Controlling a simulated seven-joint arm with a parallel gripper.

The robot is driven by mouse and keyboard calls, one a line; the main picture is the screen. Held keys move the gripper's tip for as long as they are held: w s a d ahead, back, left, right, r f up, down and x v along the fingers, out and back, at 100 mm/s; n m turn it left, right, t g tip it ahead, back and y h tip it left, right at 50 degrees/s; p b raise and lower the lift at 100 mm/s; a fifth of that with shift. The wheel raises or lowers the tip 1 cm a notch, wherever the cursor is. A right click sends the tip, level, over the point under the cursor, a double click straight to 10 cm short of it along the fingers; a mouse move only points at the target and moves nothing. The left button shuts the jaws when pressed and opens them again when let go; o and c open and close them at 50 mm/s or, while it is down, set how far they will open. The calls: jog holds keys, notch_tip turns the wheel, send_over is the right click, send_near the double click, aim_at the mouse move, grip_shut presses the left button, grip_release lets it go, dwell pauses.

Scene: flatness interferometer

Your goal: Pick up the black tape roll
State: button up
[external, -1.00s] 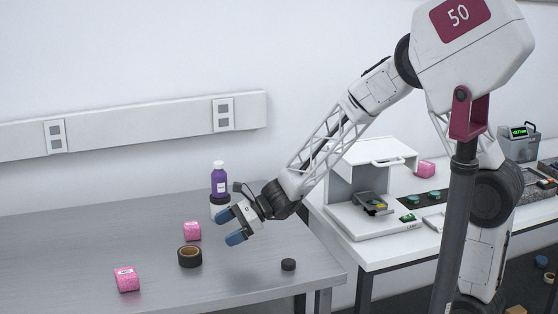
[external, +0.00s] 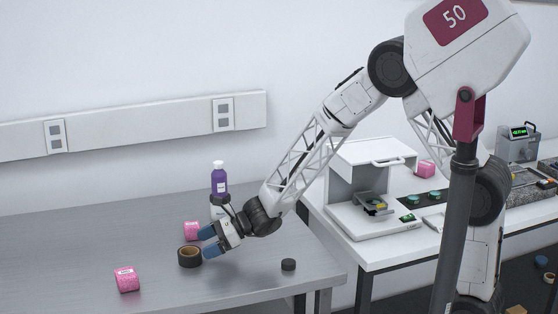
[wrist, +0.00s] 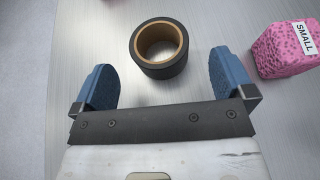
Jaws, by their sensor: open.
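The black tape roll (external: 190,257) lies flat on the grey metal table, its tan core facing up. In the wrist view the tape roll (wrist: 159,70) is ahead of the fingertips and roughly centred between them. My gripper (external: 208,242) has blue fingers spread apart and empty, close to the right of the roll in the external view. In the wrist view my gripper (wrist: 161,75) shows both fingers, with the roll just beyond the gap.
A pink package (external: 192,231) stands behind the roll; a pink package labelled SMALL (wrist: 287,49) is right of the right finger. Another pink package (external: 127,279) is at front left. A purple bottle (external: 219,179) and a small black disc (external: 288,264) are also on the table (external: 90,235).

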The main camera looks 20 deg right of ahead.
aim_at(189, 252)
jog(key=shift+a+f, duration=0.2)
jog(key=shift+a, duration=0.2)
jog(key=shift+a, duration=0.1)
jog(key=shift+x, duration=2.5)
jog(key=shift+f, duration=0.1)
jog(key=shift+c, duration=0.2)
jog(key=c, duration=0.9)
